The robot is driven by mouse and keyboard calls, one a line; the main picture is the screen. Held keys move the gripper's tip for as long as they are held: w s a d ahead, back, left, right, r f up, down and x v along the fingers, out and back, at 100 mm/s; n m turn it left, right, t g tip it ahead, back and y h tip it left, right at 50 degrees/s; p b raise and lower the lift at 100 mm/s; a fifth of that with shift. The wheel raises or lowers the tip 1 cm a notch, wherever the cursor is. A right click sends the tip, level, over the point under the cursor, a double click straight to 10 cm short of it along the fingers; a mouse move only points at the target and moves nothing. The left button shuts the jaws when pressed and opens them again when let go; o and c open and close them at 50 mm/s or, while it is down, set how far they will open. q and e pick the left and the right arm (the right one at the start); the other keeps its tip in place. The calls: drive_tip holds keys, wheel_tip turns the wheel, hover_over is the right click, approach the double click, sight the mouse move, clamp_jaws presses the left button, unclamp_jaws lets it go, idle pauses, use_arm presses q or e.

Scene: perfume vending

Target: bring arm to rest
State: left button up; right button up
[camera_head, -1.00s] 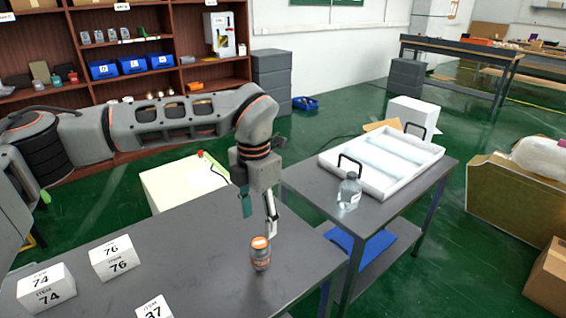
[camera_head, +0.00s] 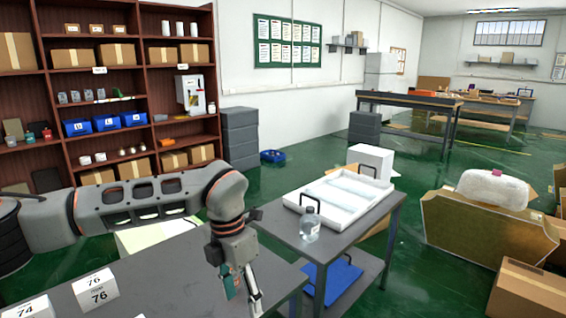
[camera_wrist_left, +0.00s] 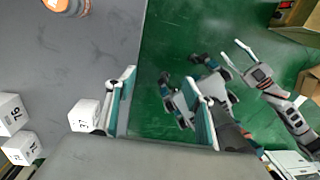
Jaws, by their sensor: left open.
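My left gripper (camera_head: 243,296) hangs fingers down over the right end of the near grey table (camera_head: 180,270) in the head view. In the left wrist view the same gripper (camera_wrist_left: 162,108) has its two fingers wide apart, with nothing between them. A bottle with an orange cap (camera_wrist_left: 66,6) is partly in the frame on the grey table top, apart from the fingers. What looks like my right arm, with its gripper (camera_wrist_left: 238,58), shows small at the right of the left wrist view.
Number blocks (camera_head: 95,290) stand at the table's left. A second table (camera_head: 360,222) holds a white tray (camera_head: 335,215) and a clear bottle (camera_head: 310,225). Cartons (camera_head: 530,290) stand at the right. Green floor (camera_head: 410,240) is open between.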

use_arm(q)
drive_tip(key=s+d+f+m+g+h, duration=0.1)
drive_tip(key=s+d+f+g+h, duration=0.15)
drive_tip(key=s+d, duration=0.45)
drive_tip(key=s+d+f+g+h, duration=0.15)
drive_tip(key=s+d+h, duration=0.3)
drive_tip(key=d, duration=0.45)
drive_tip(key=s+d+r+n+h, duration=0.4)
drive_tip(key=d+r+n+h, duration=0.2)
drive_tip(key=d+r+h, duration=0.4)
drive_tip(key=w+a+f+n+t+h, duration=0.3)
drive_tip(key=w+a+n+t, duration=0.6)
drive_tip(key=n+t, duration=0.55)
drive_tip(key=w+a+f+n+t+y, duration=0.3)
drive_tip(key=a+f+n+t+y, duration=0.3)
drive_tip(key=a+f+n+y, duration=0.4)
drive_tip(key=s+a+f+n+g+y, duration=0.1)
drive_tip(key=s+a+f+n+y, duration=0.1)
drive_tip(key=s+a+f, duration=0.3)
drive_tip(key=s+a+f+n+g+y, duration=0.2)
drive_tip(key=s+a+f+n, duration=0.3)
drive_tip(key=f, duration=0.7)
drive_tip(key=s+a+f+n+g+y, duration=0.2)
drive_tip(key=s+a+f+n+y, duration=0.2)
drive_tip(key=s+a+f, duration=0.2)
wheel_tip(320, 180, down, 3)
drive_tip(key=a, duration=0.2)
drive_tip(key=shift+a, duration=0.3)
